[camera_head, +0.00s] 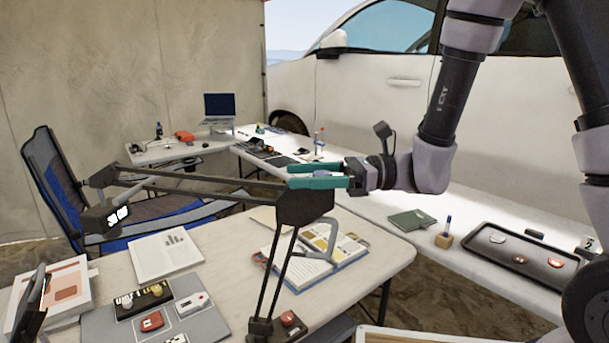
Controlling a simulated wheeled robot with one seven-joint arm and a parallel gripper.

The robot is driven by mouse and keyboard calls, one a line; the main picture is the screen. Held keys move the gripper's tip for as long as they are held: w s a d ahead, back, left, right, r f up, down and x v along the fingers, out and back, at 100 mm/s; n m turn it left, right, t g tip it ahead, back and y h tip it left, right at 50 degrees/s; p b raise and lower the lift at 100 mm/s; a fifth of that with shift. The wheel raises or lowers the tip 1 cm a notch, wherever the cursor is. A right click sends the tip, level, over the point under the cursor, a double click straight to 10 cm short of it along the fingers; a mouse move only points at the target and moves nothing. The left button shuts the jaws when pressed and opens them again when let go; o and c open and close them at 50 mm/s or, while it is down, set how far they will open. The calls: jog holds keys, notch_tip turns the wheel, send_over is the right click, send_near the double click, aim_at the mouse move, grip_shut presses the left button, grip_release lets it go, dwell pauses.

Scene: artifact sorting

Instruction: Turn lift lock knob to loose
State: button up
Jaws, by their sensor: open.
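A black jointed stand (283,262) rises from the near table, with a long arm reaching left to a grey head (106,217) that has white lit marks. A red knob-like part (289,318) sits at the stand's base; I cannot tell whether it is the lift lock knob or how it is set. A black block (304,206) joins the stand's upright and arm. My gripper (291,176) has green fingers, spread apart and empty. In the picture it shows just above this block, well above the red part. I cannot tell the depth gap between gripper and block.
The near table (385,258) holds an open book (325,250), a paper sheet (165,254) and a grey mat (100,328) with small items. A black tray (480,243) lies on the right table. A folding chair (60,185) stands left, and a white car (390,110) stands behind.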

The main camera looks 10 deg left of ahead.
grip_shut()
jog(key=shift+n+g, duration=0.3)
jog(key=shift+g, duration=0.2)
jog(key=shift+s+d+n+g+h, duration=0.35)
jog(key=shift+d+n+g+h, duration=0.3)
jog(key=shift+n+g+h, duration=1.95)
jog(key=shift+s+d+n+g+h, duration=0.35)
jog(key=shift+d+n+g+h, duration=0.55)
jog(key=shift+n+h, duration=3.15)
jog(key=shift+s+d+n+g+h, duration=0.4)
jog(key=shift+n+g+h, duration=1.65)
jog(key=shift+h, duration=2.5)
